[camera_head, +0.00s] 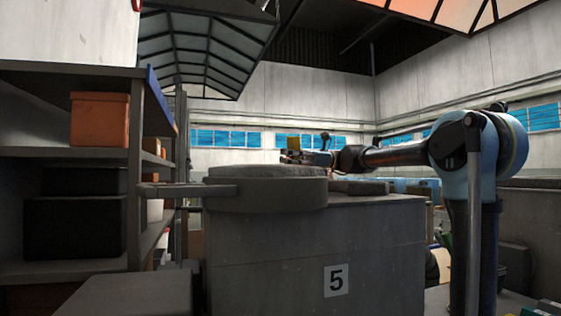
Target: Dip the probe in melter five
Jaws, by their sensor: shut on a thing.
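Melter five (318,245) is a big grey box-shaped unit with a white "5" plate (336,281) on its front. A thick round grey lid or collar (265,190) with a bar handle (188,189) sits at its top left. My gripper (308,157) is small in the picture, above and behind the melter's top, at the far end of my outstretched arm. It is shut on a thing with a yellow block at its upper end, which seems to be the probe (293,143). The probe's lower part and the melter's opening are hidden behind the round lid.
A dark flat slab (358,187) lies on the melter's top, right of the round lid. A grey shelf rack (62,168) with an orange box (100,119) and a black box (75,227) stands close on the left. A grey block (130,295) is at the lower left.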

